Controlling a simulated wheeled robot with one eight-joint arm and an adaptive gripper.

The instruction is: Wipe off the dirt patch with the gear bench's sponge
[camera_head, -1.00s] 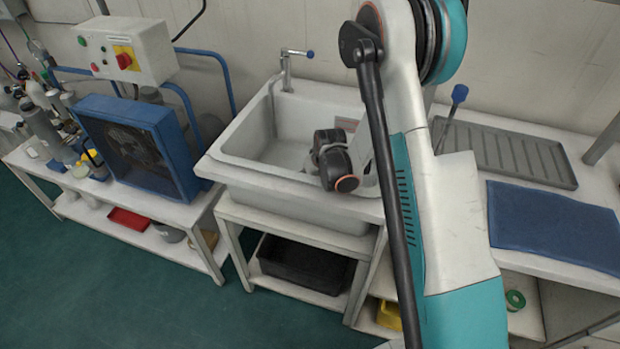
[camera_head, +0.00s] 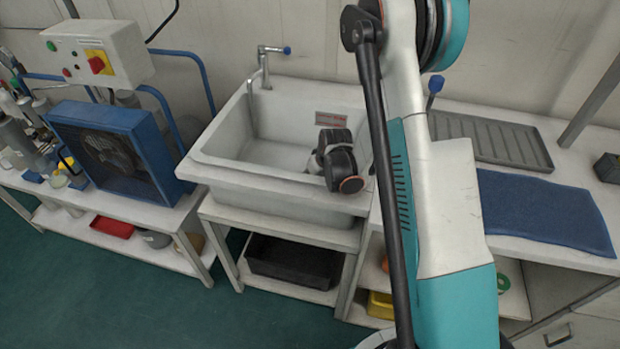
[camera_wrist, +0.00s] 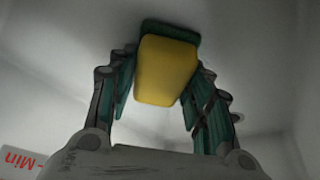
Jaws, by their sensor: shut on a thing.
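My gripper (camera_wrist: 165,85) is shut on a yellow sponge (camera_wrist: 168,72) with a dark green layer at its far side, seen in the wrist view. A green-lined finger stands on each side of the sponge. Behind it is the shaded pale inside of the sink; whether the sponge touches that surface I cannot tell. In the head view my wrist is over the right part of the grey sink (camera_head: 262,187), and the fingers and sponge are hidden there.
A tap (camera_head: 263,68) stands at the sink's back left. To the right are a grey ribbed tray (camera_head: 500,145) and a blue mat (camera_head: 545,212). A blue fan box (camera_head: 105,150) stands at left.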

